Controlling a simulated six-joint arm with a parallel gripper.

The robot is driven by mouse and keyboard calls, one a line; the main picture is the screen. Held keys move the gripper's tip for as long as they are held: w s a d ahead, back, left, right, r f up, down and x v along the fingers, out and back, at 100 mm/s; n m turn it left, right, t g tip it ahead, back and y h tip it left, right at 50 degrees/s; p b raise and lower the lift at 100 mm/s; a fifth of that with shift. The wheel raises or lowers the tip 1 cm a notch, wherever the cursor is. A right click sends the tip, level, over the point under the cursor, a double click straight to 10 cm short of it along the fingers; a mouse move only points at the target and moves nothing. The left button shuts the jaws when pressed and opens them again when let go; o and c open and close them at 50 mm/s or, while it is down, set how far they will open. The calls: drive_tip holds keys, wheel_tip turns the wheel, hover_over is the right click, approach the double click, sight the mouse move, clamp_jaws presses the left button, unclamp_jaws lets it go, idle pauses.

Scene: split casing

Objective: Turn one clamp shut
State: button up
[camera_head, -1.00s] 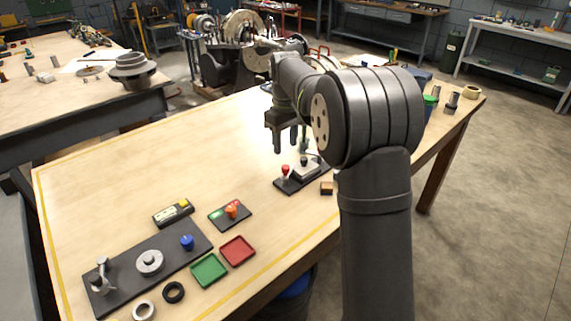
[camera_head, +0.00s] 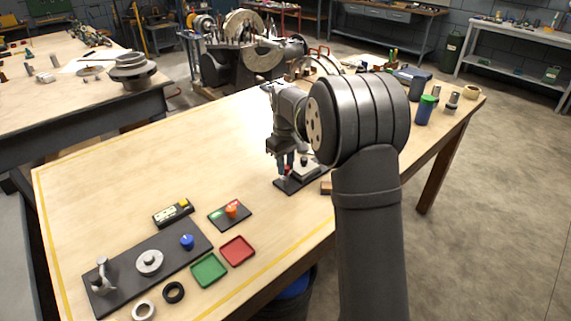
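A small split casing (camera_head: 307,168) with a light grey top and a dark knob stands on a black base plate (camera_head: 290,186) near the middle of the table. A clamp with a red knob (camera_head: 286,171) is on the left of this plate. My gripper (camera_head: 285,170) points down at the red knob, with its fingertips beside it and largely covering it. I cannot tell whether the fingers touch the knob or are shut on it. My arm hides the right side of the plate, so another clamp there cannot be made out.
A brown block (camera_head: 326,188) lies close right of the plate, partly behind my arm. Nearer are an orange-knob switch panel (camera_head: 231,212), green (camera_head: 209,270) and red (camera_head: 238,250) trays, and a dark fixture board (camera_head: 125,270). The table's left middle is clear.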

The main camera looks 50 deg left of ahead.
clamp_jaws()
drive_tip(key=shift+c, duration=1)
unclamp_jaws()
drive_tip(key=shift+m, duration=2.7)
drive_tip(key=o, duration=1)
